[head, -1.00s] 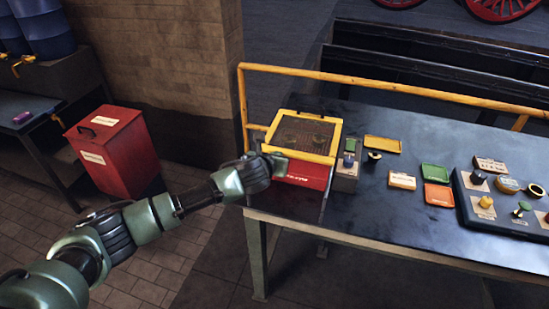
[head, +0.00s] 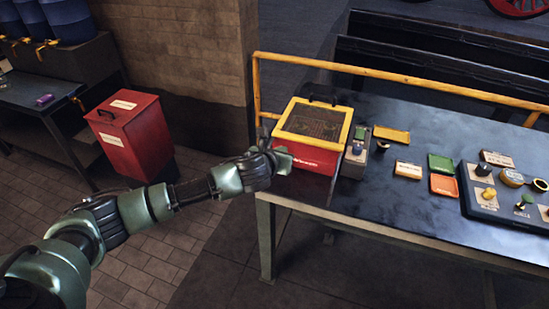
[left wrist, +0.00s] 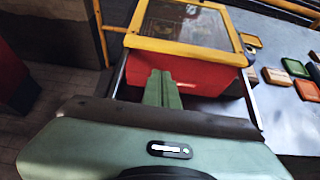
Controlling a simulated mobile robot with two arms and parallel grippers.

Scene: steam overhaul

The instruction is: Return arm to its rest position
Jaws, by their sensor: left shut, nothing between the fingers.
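My left arm reaches in from the left in the head view. Its gripper (head: 284,160) is at the left front corner of the table, in front of the red and yellow box (head: 308,155). In the left wrist view the green fingers (left wrist: 161,88) are together with nothing between them, pointing at the red front of the box (left wrist: 185,70). I cannot tell whether they touch it. The box has a yellow-framed, see-through lid that looks closed. My right gripper is not in view.
The dark table (head: 410,225) holds a grey control box (head: 355,158), small yellow, green and orange trays, and a dark panel (head: 500,205) with knobs. A yellow rail (head: 400,78) runs along the back.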

